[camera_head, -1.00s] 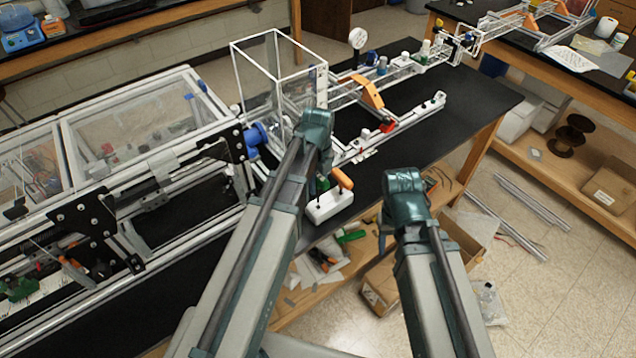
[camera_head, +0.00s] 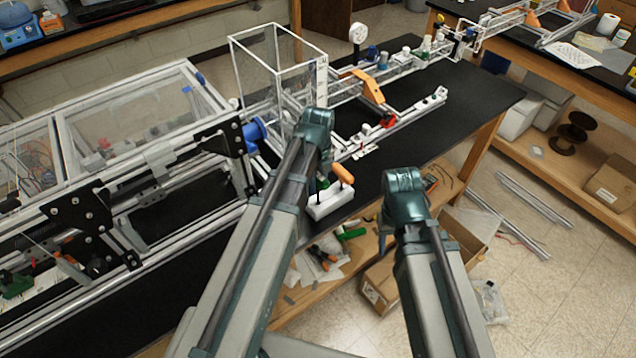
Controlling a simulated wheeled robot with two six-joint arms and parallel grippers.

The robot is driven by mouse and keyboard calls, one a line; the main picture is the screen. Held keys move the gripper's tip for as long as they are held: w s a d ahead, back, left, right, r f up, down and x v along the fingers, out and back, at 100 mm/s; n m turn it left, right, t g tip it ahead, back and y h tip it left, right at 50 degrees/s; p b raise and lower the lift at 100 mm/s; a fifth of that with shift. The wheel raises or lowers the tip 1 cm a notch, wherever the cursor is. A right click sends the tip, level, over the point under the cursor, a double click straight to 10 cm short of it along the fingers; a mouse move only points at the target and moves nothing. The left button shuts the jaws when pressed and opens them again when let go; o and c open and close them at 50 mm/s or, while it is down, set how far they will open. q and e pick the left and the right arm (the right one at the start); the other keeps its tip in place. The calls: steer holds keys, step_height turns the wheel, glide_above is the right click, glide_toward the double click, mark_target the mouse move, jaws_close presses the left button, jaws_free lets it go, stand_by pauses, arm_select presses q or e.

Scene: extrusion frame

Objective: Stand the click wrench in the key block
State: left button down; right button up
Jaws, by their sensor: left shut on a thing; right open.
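The white key block (camera_head: 332,204) stands near the front edge of the black bench top, just right of my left forearm. A tool with an orange handle (camera_head: 343,173) stands upright in it. Something green and dark (camera_head: 323,184) shows beside that handle, partly behind my arm. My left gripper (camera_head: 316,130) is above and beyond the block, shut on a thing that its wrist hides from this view. I cannot make out the click wrench. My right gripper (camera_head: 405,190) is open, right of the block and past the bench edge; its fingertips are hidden.
A clear box with a white frame (camera_head: 278,75) stands behind my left gripper. A rail frame with an orange bracket (camera_head: 368,86) runs to its right. A large extrusion frame (camera_head: 150,125) fills the left. Bare black bench top (camera_head: 440,135) lies right of the rails.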

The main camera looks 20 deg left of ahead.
mark_target(318, 198)
arm_select(q)
steer(key=shift+f, duration=0.25)
steer(key=shift+f+b, duration=2)
steer(key=shift+b, duration=0.2)
steer(key=c, duration=0.5)
jaws_free()
step_height(318, 198, up, 14)
steer(key=p, duration=1.4)
